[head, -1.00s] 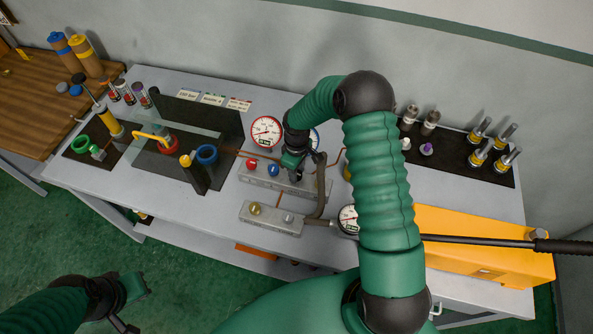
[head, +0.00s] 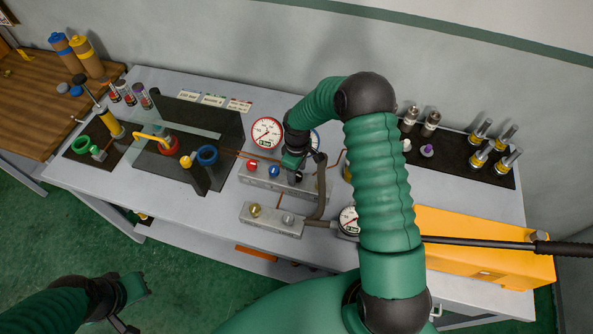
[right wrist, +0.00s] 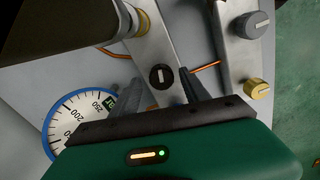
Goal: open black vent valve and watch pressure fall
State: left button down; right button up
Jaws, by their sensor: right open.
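The black vent valve knob (right wrist: 161,76) has a pale mark and sits on a grey metal block (right wrist: 152,40) in the right wrist view. My right gripper (head: 294,163) is open over that block, with its dark fingers on either side of the black knob; whether they touch it is unclear. A blue-rimmed gauge (right wrist: 82,122) lies left of the fingers; in the head view my arm mostly hides it. A red-rimmed gauge (head: 267,132) stands left of my gripper. My left gripper (head: 128,304) is low at the left, away from the bench; its jaws are unclear.
Red (head: 251,164) and blue (head: 274,170) knobs share the block. A front block has brass (head: 255,210) and grey (head: 288,220) knobs. A dark-rimmed gauge (head: 349,219), a dark hose (head: 321,190) and an orange pump (head: 480,240) are near my arm.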

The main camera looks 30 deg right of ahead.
aim_at(297, 174)
notch_tip(297, 174, up, 17)
jog(key=b, duration=0.2)
jog(key=shift+f+b, duration=0.15)
jog(key=shift+b, duration=0.2)
jog(key=s+a+f+m+t+b, duration=0.1)
jog(key=s+a+f+m+b, duration=0.1)
jog(key=s+a, duration=0.4)
jog(key=s+a+f+m+t+b, duration=0.1)
jog(key=s+a+f, duration=0.4)
jog(key=s, duration=0.5)
jog(key=a+m+b, duration=0.1)
jog(key=m, duration=0.1)
jog(key=shift+s+f+m+t, duration=0.2)
jog(key=shift+f+m+t, duration=0.1)
jog(key=shift+m, duration=0.1)
jog(key=shift+a, duration=0.1)
jog(key=shift+d, duration=0.2)
